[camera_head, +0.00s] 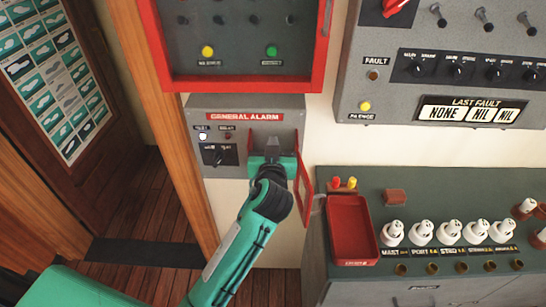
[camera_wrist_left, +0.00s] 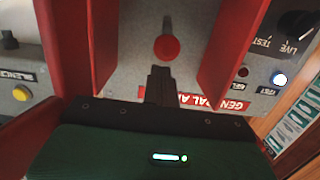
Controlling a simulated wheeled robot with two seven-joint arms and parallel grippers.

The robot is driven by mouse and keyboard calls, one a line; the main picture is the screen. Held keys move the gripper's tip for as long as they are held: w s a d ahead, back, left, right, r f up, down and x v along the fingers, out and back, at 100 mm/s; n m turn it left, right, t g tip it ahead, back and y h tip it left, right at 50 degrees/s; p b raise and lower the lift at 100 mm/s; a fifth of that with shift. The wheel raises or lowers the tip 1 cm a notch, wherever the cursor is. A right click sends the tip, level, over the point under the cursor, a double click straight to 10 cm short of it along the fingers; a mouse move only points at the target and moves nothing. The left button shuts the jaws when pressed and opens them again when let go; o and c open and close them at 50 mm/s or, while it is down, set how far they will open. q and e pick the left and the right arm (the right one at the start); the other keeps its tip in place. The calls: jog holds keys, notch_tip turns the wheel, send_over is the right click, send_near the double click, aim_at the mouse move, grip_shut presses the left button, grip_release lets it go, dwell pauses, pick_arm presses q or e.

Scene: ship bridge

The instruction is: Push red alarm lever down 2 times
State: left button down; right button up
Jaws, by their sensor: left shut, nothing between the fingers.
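The grey general alarm box (camera_head: 245,104) hangs on the wall below a red-framed cabinet. Its red cover (camera_head: 303,190) stands swung open at the right. In the head view my left gripper (camera_head: 272,148) is at the box's right part and hides the lever. In the left wrist view, which is turned upside down, the red alarm lever (camera_wrist_left: 166,47) shows a round red knob on a short shaft between two red side walls. The shut, empty fingertips (camera_wrist_left: 161,72) are close to the knob, on the label's side. I cannot tell whether they touch. My right gripper is out of view.
A green-topped console (camera_head: 360,178) with a red tray (camera_head: 352,230) and several white knobs stands at the lower right. A grey panel (camera_head: 390,100) is on the wall at the upper right. The wooden floor (camera_head: 140,210) at the left is clear.

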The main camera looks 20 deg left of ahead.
pick_arm(q)
jog(key=v, duration=0.9)
dwell(0.4)
dwell(0.7)
